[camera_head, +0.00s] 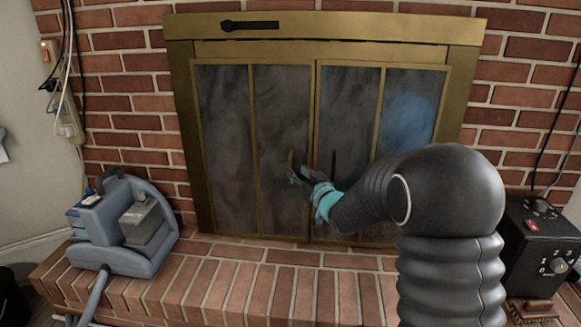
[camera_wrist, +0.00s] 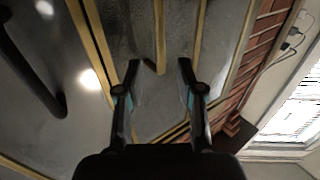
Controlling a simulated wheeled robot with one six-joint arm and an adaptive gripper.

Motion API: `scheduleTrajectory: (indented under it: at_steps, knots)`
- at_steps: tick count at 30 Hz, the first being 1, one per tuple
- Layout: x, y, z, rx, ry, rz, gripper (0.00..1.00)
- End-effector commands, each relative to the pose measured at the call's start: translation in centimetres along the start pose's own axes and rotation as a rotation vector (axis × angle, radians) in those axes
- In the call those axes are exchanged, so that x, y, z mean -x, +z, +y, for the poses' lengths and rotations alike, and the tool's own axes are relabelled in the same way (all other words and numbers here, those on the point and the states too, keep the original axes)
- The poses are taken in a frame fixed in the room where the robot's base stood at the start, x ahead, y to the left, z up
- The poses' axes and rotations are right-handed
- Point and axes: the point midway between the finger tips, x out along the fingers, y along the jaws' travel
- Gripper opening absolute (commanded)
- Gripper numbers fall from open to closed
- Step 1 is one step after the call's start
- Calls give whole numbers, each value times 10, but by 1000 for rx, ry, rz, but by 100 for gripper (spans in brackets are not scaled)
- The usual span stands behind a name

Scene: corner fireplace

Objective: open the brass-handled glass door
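The glass door (camera_head: 283,105) is the left one of a brass-framed fireplace pair, shut or nearly so, with smoky panes. Its upright brass handle (camera_head: 291,159) is partly hidden by my gripper in the head view. My gripper (camera_head: 302,173), with teal parts, is in front of the handle's lower part. In the wrist view my gripper (camera_wrist: 160,75) is open, its two dark fingers apart. The brass handle (camera_wrist: 160,38) ends between the fingertips, with space on both sides; I cannot tell its depth. The right door (camera_head: 375,110) has a dark handle (camera_wrist: 35,75).
A blue-grey machine (camera_head: 125,225) with a hose stands on the brick hearth (camera_head: 240,280) at left. A black box with a dial (camera_head: 543,245) stands at right. A black lever (camera_head: 249,25) is on the top frame. Brick wall surrounds the fireplace.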

Motion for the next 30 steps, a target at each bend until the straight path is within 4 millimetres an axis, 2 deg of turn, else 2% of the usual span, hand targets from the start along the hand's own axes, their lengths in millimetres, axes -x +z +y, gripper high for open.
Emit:
scheduleTrajectory:
  at_steps: [3, 9, 15, 23, 27, 30]
  knots:
    - [-22, 1, -1, 1, -2, -1, 37]
    - [-47, 0, -1, 1, -2, 0, 37]
    - [-57, 1, 0, 1, 0, -2, 37]
    - [-58, 0, 0, 1, 0, -1, 37]
    - [-58, 0, 0, 1, 0, -1, 2]
    - [-58, 0, 0, 1, 0, -1, 0]
